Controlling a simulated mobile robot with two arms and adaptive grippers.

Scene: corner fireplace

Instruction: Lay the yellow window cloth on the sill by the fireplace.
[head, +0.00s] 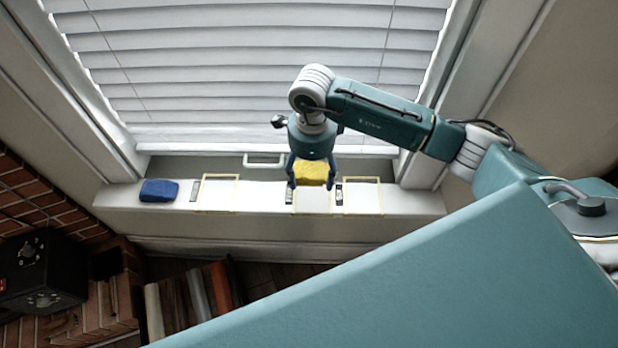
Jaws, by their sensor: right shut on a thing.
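The yellow window cloth (312,171) is between the fingers of my right gripper (311,184), which is shut on it. The gripper points down over the white sill (265,196) under the window. The cloth shows at the back edge of a pale yellow-outlined space in the middle of the sill. I cannot tell whether it touches the sill or hangs just above it. The gripper hides part of it. My left gripper is not in view.
A folded blue cloth (159,190) lies at the sill's left end. Other yellow-outlined spaces, left (218,209) and right (362,213), look empty. Window blinds (250,70) hang behind. A black box (40,275) stands by the brick fireplace (35,190) at lower left.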

